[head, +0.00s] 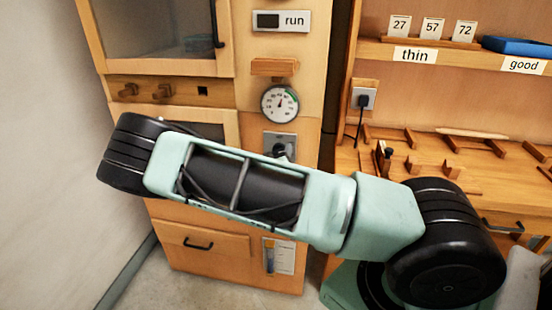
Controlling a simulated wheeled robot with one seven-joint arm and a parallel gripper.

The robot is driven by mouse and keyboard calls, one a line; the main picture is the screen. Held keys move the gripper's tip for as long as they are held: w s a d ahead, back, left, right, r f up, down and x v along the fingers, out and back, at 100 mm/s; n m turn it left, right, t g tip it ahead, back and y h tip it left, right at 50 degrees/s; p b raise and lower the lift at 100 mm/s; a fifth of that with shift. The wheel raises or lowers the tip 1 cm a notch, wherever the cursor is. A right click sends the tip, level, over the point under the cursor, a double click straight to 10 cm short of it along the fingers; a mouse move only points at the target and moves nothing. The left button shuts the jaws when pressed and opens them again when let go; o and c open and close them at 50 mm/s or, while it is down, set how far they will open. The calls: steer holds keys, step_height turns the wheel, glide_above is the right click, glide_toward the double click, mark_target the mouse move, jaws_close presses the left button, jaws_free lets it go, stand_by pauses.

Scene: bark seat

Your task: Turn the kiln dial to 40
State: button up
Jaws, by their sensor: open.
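The kiln is a wooden cabinet front on the left in the head view. A round white gauge (279,104) with a dark rim and a green arc sits on its right panel. The gauge needle points nearly straight up; its small numbers are hard to read. Below it is a grey plate (271,139) with a dark knob (279,149), partly covered by my arm. I cannot read a setting on this knob. My pale green arm crosses the view in front of the cabinet. My gripper does not show.
A "run" sign (281,21) and a small wooden ledge (274,67) are above the gauge. A drawer (205,250) is below my arm. At right, a workbench (375,160) holds wooden pieces, under a shelf (440,50) with number cards and a blue object (517,46).

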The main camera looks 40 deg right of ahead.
steer(key=b+v, duration=0.3)
steer(key=v, duration=1.4)
steer(key=shift+a, duration=0.15)
steer(key=shift+s, duration=0.1)
steer(key=s+a+f+g+y, duration=0.1)
steer(key=a+f+g+y, duration=0.3)
steer(key=a+f+y, duration=0.45)
steer(key=s+a+r+n+g+y, duration=0.1)
steer(key=s+a+r+n+y, duration=0.15)
steer(key=a, duration=0.45)
steer(key=s+a+r+n+g+y, duration=0.1)
steer(key=s+a+g+y, duration=0.15)
steer(key=a, duration=0.45)
steer(key=s+a+r+n+g+y, duration=0.2)
steer(key=s+a+r+n+y, duration=0.25)
steer(key=s+r, duration=0.35)
steer(key=s+d+r+n+g+h, duration=0.1)
steer(key=s+d+r+n+h, duration=0.1)
steer(key=s+r, duration=0.4)
steer(key=shift+s+d+r+n+h, duration=0.4)
steer(key=shift+s+d+n, duration=0.2)
steer(key=shift+n, duration=0.6)
